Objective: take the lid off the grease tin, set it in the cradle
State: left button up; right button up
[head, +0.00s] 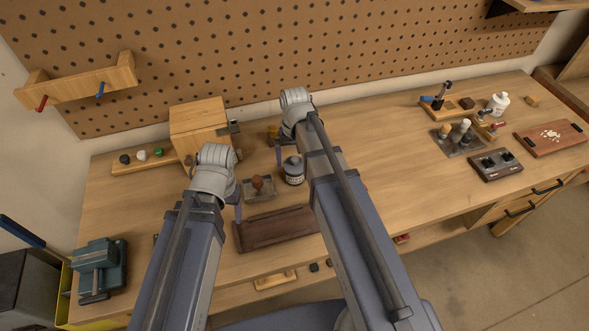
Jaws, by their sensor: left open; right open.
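A small round tin (293,172) with a pale label and a dark top stands on the bench, partly beside my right arm. I take it for the grease tin; whether its lid is on is too small to tell. A low grey square holder (262,196) with a reddish-brown rounded piece (257,183) on it sits just left of the tin; it may be the cradle. My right gripper (279,168) is open, pointing down close to the tin's left side. My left gripper (238,214) is open, left of and in front of the grey holder. Neither visibly holds anything.
A dark wooden tray (270,231) lies in front of the holder, partly behind my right arm. A wooden box (198,127) stands behind at the left. A teal vise (98,266) is at the left front.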

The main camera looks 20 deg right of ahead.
aim_at(295, 160)
pick_arm(q)
jog(key=shift+f, duration=0.5)
pick_arm(e)
jog(key=shift+f, duration=0.5)
pick_arm(q)
jog(key=shift+r, duration=0.15)
pick_arm(e)
jog(key=shift+r, duration=0.1)
jog(key=shift+c, duration=0.2)
jog(key=c, duration=1)
jog(key=shift+o, duration=0.2)
jog(key=shift+r, duration=0.1)
notch_tip(295, 160, up, 10)
jog(key=p, duration=1)
pick_arm(q)
notch_tip(295, 160, up, 10)
